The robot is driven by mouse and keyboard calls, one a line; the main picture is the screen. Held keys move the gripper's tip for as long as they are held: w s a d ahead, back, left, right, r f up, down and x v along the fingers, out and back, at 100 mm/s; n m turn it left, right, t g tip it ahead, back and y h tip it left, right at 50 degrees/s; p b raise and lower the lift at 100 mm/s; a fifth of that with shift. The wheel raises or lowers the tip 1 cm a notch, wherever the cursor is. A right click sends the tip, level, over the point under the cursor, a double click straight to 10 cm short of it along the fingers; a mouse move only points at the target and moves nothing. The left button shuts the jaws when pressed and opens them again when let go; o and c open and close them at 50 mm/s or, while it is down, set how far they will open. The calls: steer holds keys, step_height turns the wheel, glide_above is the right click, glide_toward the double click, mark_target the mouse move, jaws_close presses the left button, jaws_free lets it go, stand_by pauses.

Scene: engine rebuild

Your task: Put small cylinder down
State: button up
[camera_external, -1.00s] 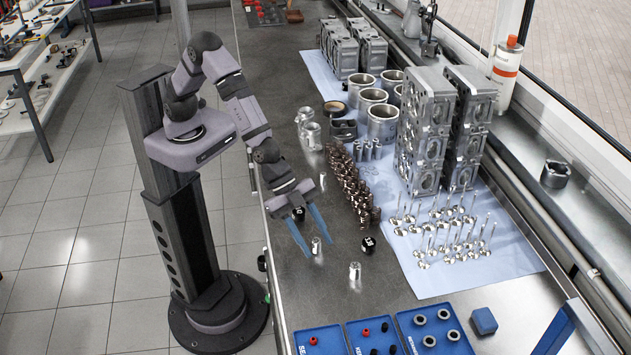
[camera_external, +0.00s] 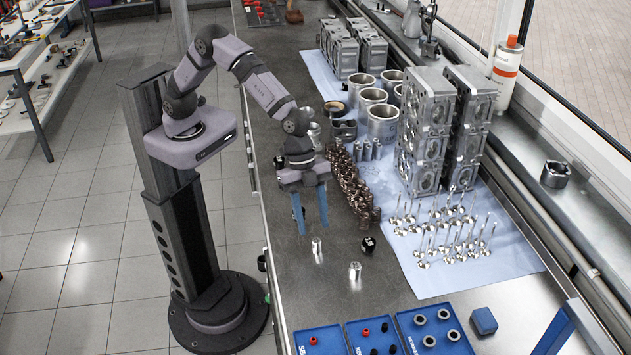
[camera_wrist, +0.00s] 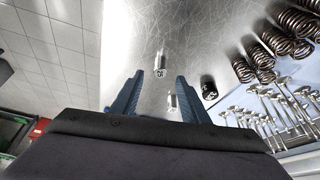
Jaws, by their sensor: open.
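A small shiny metal cylinder (camera_external: 316,246) stands upright on the grey bench top. In the wrist view the cylinder (camera_wrist: 160,64) shows between the fingertips, beyond them. A second similar small cylinder (camera_external: 355,271) stands to its right and nearer the outside camera. The open fingers (camera_wrist: 159,78) also show in the wrist view.
A small black part (camera_external: 367,244) lies right of the cylinders. Rows of springs (camera_external: 350,185) and a blue cloth (camera_external: 500,262) with valves (camera_external: 445,232) lie beyond. Blue trays (camera_external: 320,342) line the near end. Bare bench surrounds the cylinders.

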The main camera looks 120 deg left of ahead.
mark_target(316, 238)
steer(key=shift+p+x, duration=1.35)
steer(key=shift+x, duration=1.5)
steer(key=shift+s+a, duration=0.15)
steer(key=shift+a, duration=0.05)
steer(key=shift+c, duration=0.2)
jaws_close()
